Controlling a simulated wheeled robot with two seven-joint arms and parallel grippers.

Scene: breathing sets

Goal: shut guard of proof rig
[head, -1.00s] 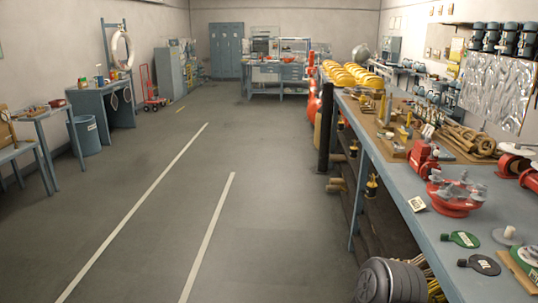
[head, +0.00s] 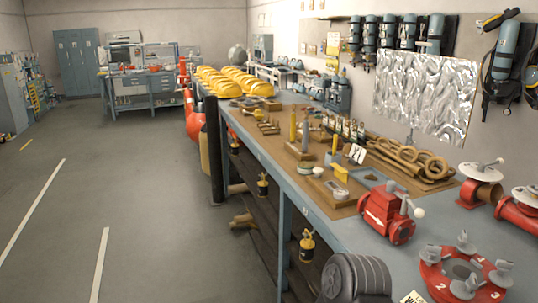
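I cannot make out the proof rig or its guard with certainty in the head view. Neither of my grippers shows. The nearest fittings on the long bench (head: 296,197) are a red valve block (head: 388,214) with a white arrow and a red round flange (head: 440,283) with grey wing knobs and numbers. The flange is partly cut off by the bottom edge. Two red fittings with pale round tops, one of them at the right edge (head: 520,215), stand behind them.
Yellow helmets (head: 235,82) line the bench's far end. Brown rings (head: 420,162) and small tools lie mid-bench. A crinkled silver sheet (head: 425,95) and cylinders (head: 435,33) hang on the wall. A dark ribbed object (head: 355,278) is at the bottom. Floor (head: 140,190) left of the bench is clear.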

